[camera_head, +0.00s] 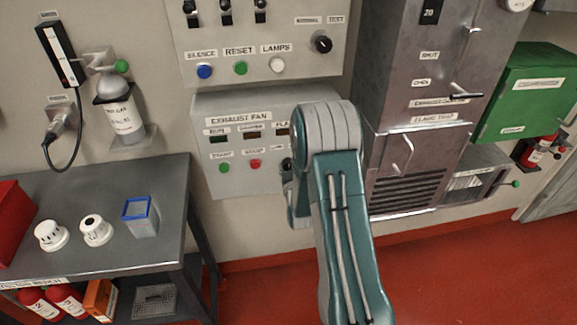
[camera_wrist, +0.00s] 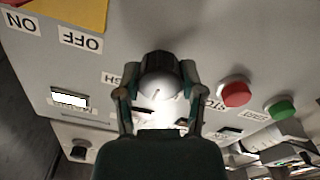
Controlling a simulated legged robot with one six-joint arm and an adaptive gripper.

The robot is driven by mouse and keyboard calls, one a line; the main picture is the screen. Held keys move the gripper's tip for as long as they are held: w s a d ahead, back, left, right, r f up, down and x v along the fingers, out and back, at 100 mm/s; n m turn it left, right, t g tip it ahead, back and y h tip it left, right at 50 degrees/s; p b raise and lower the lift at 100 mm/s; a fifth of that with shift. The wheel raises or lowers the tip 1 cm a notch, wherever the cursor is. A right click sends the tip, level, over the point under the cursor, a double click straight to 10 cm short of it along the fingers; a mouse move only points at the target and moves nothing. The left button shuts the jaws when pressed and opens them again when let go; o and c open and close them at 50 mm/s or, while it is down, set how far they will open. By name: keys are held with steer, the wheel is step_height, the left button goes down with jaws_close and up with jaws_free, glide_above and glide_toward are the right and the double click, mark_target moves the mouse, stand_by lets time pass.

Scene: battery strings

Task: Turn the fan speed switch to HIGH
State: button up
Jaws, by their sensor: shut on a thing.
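The exhaust fan panel (camera_head: 208,172) is a grey box on the wall, with a green start button (camera_head: 224,167) and a red stop button (camera_head: 255,163). In the wrist view the panel appears upside down. My gripper (camera_wrist: 159,82) has its two fingers on either side of a round black knob (camera_wrist: 160,66), shut on it. This knob is the fan speed switch, beside the red button (camera_wrist: 235,94) and green button (camera_wrist: 281,109). Glare and the fingers hide its pointer, so its setting cannot be read.
Above the fan panel is another panel (camera_head: 330,68) with a blue, a green and a white button. A metal cabinet (camera_head: 385,150) stands close on the right. A workbench (camera_head: 170,195) is at the left. Part of a yellow sheet (camera_wrist: 75,12) shows in the wrist view.

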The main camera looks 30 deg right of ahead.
steer(key=m, duration=0.5)
steer(key=shift+f+m, duration=0.1)
steer(key=shift+m, duration=0.3)
stand_by(0.4)
steer(key=o, duration=1.1)
steer(key=shift+o, duration=0.2)
steer(key=shift+s, duration=0.1)
steer(key=v, duration=1.1)
steer(key=shift+s+a, duration=0.2)
steer(key=shift+s, duration=0.15)
